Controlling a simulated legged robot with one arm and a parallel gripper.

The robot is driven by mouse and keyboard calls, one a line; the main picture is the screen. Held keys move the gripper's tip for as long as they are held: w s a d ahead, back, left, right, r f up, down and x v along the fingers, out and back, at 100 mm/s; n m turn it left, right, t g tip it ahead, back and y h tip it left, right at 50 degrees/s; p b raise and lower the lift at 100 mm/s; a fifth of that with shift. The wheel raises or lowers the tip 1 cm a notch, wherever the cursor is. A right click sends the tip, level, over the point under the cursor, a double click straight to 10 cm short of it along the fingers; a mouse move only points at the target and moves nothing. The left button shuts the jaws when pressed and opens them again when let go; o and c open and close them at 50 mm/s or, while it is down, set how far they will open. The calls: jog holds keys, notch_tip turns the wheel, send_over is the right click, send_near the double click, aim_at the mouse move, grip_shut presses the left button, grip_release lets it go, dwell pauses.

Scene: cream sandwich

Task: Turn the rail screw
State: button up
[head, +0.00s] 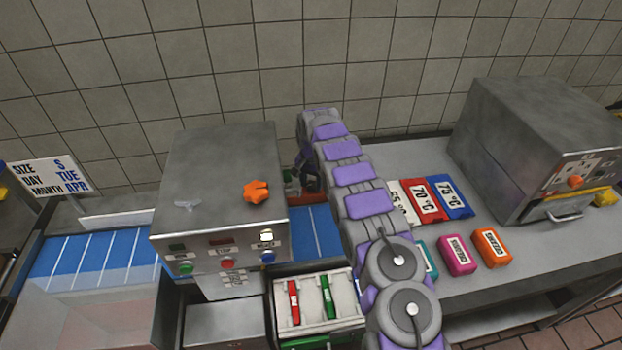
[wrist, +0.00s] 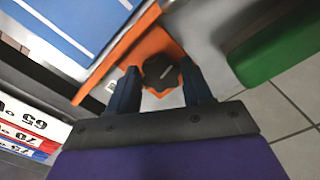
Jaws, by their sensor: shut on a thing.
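The rail screw (wrist: 161,72) is a dark lobed knob on an orange rail (wrist: 118,62) in the wrist view. My gripper (wrist: 163,88) has one dark finger on each side of the knob and is shut on it. In the head view my gripper (head: 308,182) is partly hidden by my arm, at the right side of the steel machine (head: 215,175). The rail screw itself is hidden there; only a bit of orange-red shows near the gripper.
A blue conveyor belt (head: 316,232) runs beside the machine, whose top carries an orange star knob (head: 256,191). A tray (head: 318,321) with red and green handles is in front. Temperature cards (head: 452,197) and coloured blocks (head: 457,255) lie right of my arm. A steel oven-like box (head: 530,140) stands farther right.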

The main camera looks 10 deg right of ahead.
jog(key=n+p, duration=0.1)
jog(key=n, duration=0.1)
jog(key=n+p, duration=0.3)
jog(key=shift+w+d+r+n, duration=0.15)
jog(key=shift+d+r+n, duration=0.05)
jog(key=shift+r+n, duration=0.1)
jog(key=n+p, duration=0.2)
jog(key=n, duration=0.3)
jog(key=shift+d, duration=0.1)
jog(key=n+p, duration=0.1)
jog(key=n, duration=0.2)
jog(key=n+p, duration=0.1)
jog(key=n, duration=0.1)
jog(key=shift+w+d+f+n, duration=0.1)
jog(key=shift+d+n, duration=0.05)
jog(key=shift+n, duration=0.25)
jog(key=n, duration=0.5)
jog(key=shift+f, duration=0.1)
jog(key=shift+n, duration=0.4)
jog(key=o, duration=1)
jog(key=shift+w, duration=0.1)
jog(key=shift+o, duration=0.2)
jog(key=shift+f, duration=0.1)
